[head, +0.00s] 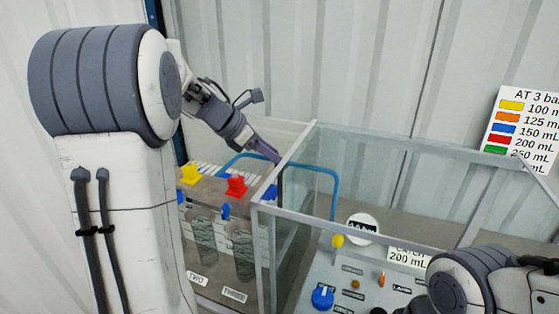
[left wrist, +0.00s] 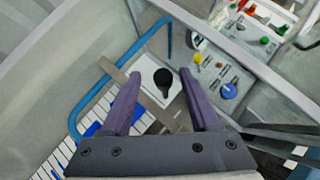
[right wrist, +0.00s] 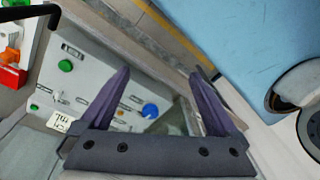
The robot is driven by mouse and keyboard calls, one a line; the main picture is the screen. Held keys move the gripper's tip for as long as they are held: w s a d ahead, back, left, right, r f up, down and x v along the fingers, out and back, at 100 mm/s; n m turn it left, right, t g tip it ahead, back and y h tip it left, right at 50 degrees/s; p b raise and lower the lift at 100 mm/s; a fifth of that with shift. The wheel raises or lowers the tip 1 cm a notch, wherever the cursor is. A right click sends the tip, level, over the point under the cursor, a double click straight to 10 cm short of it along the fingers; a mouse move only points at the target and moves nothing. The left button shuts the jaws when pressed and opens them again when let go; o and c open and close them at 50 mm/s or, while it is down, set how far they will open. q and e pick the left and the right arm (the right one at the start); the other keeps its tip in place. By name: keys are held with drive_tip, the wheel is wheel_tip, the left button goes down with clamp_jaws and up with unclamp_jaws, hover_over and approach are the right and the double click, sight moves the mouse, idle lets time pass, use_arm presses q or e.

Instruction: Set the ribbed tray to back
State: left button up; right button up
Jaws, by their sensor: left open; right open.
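A white ribbed surface with blue patches, which looks like the ribbed tray (left wrist: 72,143), lies at lower left in the left wrist view. Part of it shows behind the yellow and red caps in the head view (head: 207,172). My left gripper (left wrist: 158,74) is open and empty, beside the tray and over a white plate with a black keyhole-shaped part (left wrist: 163,82). In the head view the left gripper (head: 272,154) is at the glass panel's upper edge. My right gripper (right wrist: 160,73) is open and empty above a grey control panel (right wrist: 80,85); the head view does not show its fingers.
A blue tube rail (left wrist: 88,92) runs around the tray area. A framed clear guard (head: 288,160) stands between the tray side and the control panel. A yellow cap (head: 190,174) and a red cap (head: 236,186) top the cylinders. A colour chart (head: 520,130) hangs at right.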

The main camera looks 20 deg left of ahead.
use_arm(q)
drive_tip(key=b+v, duration=0.1)
drive_tip(key=v, duration=0.7)
